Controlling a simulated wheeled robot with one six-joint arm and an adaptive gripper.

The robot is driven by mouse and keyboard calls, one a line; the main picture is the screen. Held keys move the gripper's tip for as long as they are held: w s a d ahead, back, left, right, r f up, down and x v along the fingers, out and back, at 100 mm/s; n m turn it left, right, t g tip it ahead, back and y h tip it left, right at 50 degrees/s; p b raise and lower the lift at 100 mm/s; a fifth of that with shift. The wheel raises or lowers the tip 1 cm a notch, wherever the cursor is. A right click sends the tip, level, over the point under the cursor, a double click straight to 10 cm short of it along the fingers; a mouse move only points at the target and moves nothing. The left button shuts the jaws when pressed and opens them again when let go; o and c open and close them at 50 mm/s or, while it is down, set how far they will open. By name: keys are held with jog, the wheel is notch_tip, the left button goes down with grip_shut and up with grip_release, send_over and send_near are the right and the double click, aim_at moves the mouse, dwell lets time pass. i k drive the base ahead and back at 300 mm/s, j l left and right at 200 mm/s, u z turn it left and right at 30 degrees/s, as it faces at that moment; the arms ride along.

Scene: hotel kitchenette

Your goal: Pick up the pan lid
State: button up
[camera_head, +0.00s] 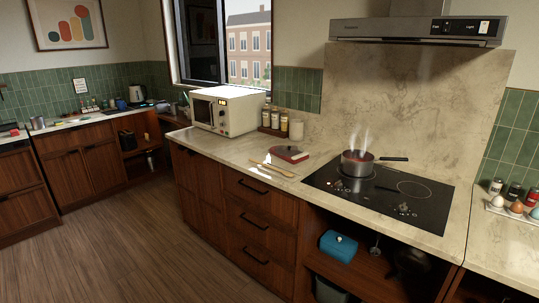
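A metal saucepan (357,163) with a dark handle stands on the black hob (424,211). It steams, and its open top shows reddish contents with no lid on it. I cannot pick out the pan lid for certain. A small metallic thing (375,247) in the open shelf below the counter is too small to identify. A blue lidded dish (338,245) with a small knob sits in the same shelf, to its left. A flat red thing (290,153) lies on the counter left of the hob, possibly a book. My gripper is not in view.
A cream microwave (240,113) and several jars (282,124) stand on the counter (223,147). Wooden utensils (273,168) lie near its front edge. A dark pan-like thing (411,261) is in the shelf. Eggs (516,207) stand at right. The wooden floor (130,245) is clear.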

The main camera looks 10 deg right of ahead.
aim_at(285, 150)
jog(key=i+j+z, duration=0.1)
jog(key=j, duration=0.25)
jog(key=i+j+z, duration=0.15)
jog(key=j, duration=0.25)
jog(key=i+j+z, duration=0.1)
jog(key=i+j, duration=0.15)
jog(key=j, duration=0.15)
jog(key=i+j+z, duration=0.1)
jog(key=j, duration=0.3)
jog(key=i+j+z, duration=0.15)
jog(key=j, duration=0.25)
jog(key=i+j+z, duration=0.25)
jog(key=j+z, duration=0.2)
jog(key=j, duration=0.85)
jog(key=j+z, duration=0.45)
jog(key=j, duration=0.85)
jog(key=j+z, duration=0.1)
jog(key=j, duration=0.6)
jog(key=k+j+z, duration=0.15)
jog(key=j, duration=0.5)
